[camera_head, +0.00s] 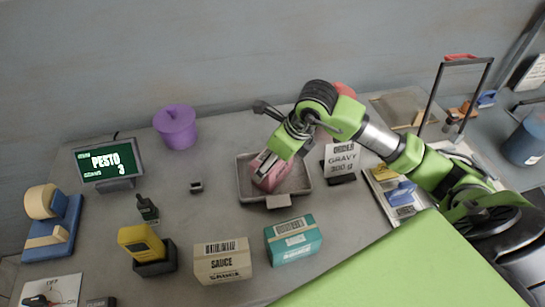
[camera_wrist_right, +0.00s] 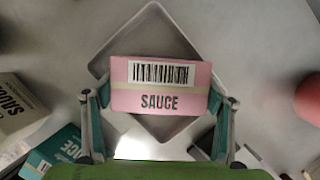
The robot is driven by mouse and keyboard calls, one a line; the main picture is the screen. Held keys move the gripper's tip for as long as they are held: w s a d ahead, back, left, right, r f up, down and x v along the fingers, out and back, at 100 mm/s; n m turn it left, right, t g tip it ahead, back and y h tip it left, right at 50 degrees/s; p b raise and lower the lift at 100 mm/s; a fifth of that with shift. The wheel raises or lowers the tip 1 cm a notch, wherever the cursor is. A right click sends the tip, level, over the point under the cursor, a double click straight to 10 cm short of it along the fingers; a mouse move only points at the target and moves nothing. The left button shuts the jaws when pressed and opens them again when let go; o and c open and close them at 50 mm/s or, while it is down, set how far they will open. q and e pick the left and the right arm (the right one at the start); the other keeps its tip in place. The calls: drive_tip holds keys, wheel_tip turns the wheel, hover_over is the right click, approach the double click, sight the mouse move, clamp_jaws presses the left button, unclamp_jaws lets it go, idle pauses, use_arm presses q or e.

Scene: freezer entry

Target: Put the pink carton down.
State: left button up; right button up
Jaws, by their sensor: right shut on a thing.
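The pink carton (camera_wrist_right: 160,88) carries a barcode and the word SAUCE. In the head view the pink carton (camera_head: 268,176) is tilted, over or in a shallow grey tray (camera_head: 297,185). My right gripper (camera_wrist_right: 160,98) is shut on the carton, with one finger at each side. In the head view the right gripper (camera_head: 274,160) comes down over the tray from the right. The wrist view shows the tray (camera_wrist_right: 190,50) behind the carton; I cannot tell whether the carton touches its floor. My left gripper is not in view.
A cream sauce carton (camera_head: 222,262) and a teal carton (camera_head: 293,240) stand in front of the tray. A GRAVY sign (camera_head: 342,160) is close on its right. A purple pot (camera_head: 176,127), a PESTO screen (camera_head: 108,162) and a yellow device (camera_head: 141,243) stand to the left.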

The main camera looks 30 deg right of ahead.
drive_tip(key=shift+f+b, duration=0.15)
drive_tip(key=shift+b, duration=0.15)
drive_tip(key=o, duration=1.4)
drive_tip(key=shift+o, duration=0.2)
